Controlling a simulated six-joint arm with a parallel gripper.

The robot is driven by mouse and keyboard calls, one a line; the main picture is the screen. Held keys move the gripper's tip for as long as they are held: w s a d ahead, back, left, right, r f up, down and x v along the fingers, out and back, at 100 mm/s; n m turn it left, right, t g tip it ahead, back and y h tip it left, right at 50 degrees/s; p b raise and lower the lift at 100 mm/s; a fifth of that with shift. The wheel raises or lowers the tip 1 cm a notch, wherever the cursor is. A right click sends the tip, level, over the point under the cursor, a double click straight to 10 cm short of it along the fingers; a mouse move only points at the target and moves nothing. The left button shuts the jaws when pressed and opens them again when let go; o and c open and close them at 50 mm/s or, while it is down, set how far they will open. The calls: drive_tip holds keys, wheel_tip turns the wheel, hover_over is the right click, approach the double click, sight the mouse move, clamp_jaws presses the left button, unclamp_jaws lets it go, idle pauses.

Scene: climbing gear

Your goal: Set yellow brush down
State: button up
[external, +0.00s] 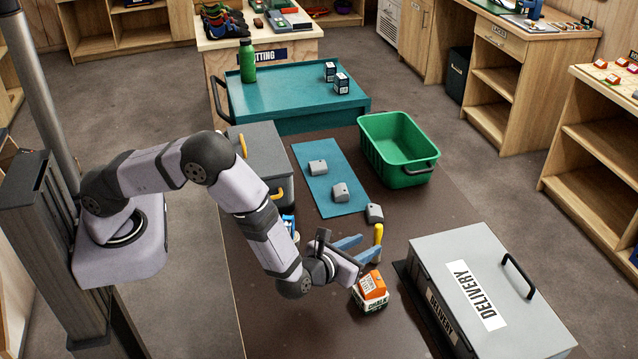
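A yellow brush (378,234) shows as a short, roughly upright yellow piece at the tips of my gripper's blue fingers. Its lower part is hidden behind the nearer finger. My gripper (371,242) reaches in from the left, low over the dark brown table (440,205), with a gap showing between its fingers. I cannot tell whether the fingers grip the brush or stand beside it, or whether the brush touches the table.
An orange-and-white box (371,292) stands just below the gripper. A grey DELIVERY case (430,255) is to the right. A blue mat (318,181) with grey blocks, a green bin (370,150) and a dark grey box (257,150) lie beyond.

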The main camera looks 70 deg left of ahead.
drive_tip(key=b+v, duration=0.2)
drive_tip(key=v, duration=0.6)
drive_tip(key=s+a+r+n+g+y, duration=0.1)
drive_tip(key=s+a+n+g, duration=0.95)
drive_tip(key=a, duration=0.55)
drive_tip(key=s+d+n+g+h, duration=0.1)
drive_tip(key=s+d+n+h, duration=0.1)
drive_tip(key=s+n+h, duration=0.6)
drive_tip(key=shift+s+d+r+n+h, duration=0.3)
drive_tip(key=shift+s+r+n, duration=0.15)
drive_tip(key=shift+s+n, duration=4.2)
drive_tip(key=shift+w+n, duration=0.9)
